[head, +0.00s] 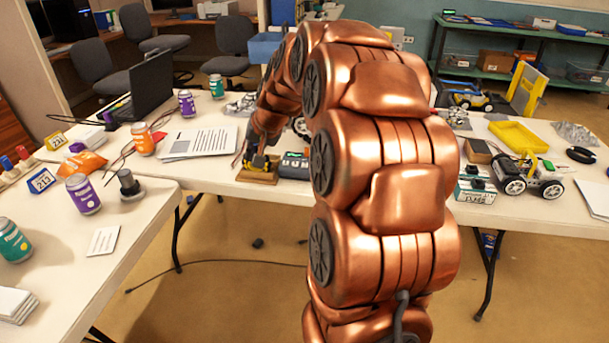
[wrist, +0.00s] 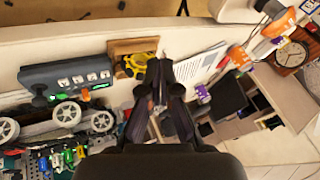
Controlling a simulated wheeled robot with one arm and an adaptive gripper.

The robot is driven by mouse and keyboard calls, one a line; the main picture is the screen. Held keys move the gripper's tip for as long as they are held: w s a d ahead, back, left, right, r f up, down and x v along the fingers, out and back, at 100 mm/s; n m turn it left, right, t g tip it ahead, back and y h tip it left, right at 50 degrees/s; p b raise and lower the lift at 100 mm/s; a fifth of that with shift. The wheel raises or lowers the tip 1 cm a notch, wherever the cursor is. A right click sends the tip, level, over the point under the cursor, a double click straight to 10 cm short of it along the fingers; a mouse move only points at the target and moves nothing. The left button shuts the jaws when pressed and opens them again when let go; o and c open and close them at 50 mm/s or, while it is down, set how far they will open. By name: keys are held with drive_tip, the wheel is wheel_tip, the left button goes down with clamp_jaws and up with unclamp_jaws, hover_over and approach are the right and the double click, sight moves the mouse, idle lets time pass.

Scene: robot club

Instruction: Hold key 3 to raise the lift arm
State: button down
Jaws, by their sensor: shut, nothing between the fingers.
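A dark grey control box (wrist: 68,76) with a row of several pale keys (wrist: 91,77) lies at the left in the wrist view. The key numbers are too small to read. The box also shows in the head view (head: 294,166), just right of my gripper (head: 259,160). In the wrist view my gripper (wrist: 160,78) is shut and empty, with its tips to the right of the box and apart from the keys. A wheeled vehicle (wrist: 68,113) stands beside the box, partly cut off. I cannot make out its lift arm.
A wooden board (head: 257,177) with a yellow device (wrist: 133,65) lies beside the box, close to my fingertips. Printed sheets (head: 199,142), an orange can (head: 143,138) and a laptop (head: 150,85) are to the left. A yellow tray (head: 517,136) and another vehicle (head: 530,175) are to the right.

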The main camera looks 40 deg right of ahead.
drive_tip(key=w+d+f+m+t+h+b, duration=0.1)
drive_tip(key=d+m, duration=0.1)
drive_tip(key=d, duration=0.9)
drive_tip(key=w+d+f+m+t+h+b, duration=0.1)
drive_tip(key=d+f+m+h+b, duration=0.1)
drive_tip(key=d, duration=0.8)
drive_tip(key=shift+w+d+m+h+b, duration=0.3)
drive_tip(key=shift+w+d, duration=0.1)
drive_tip(key=shift+f, duration=0.15)
drive_tip(key=b, duration=0.5)
hover_over(306, 165)
wheel_tip(306, 165, down, 7)
drive_tip(key=shift+f, duration=0.85)
drive_tip(key=shift+f, duration=0.1)
drive_tip(key=shift+d+f, duration=0.1)
drive_tip(key=shift+f, duration=0.25)
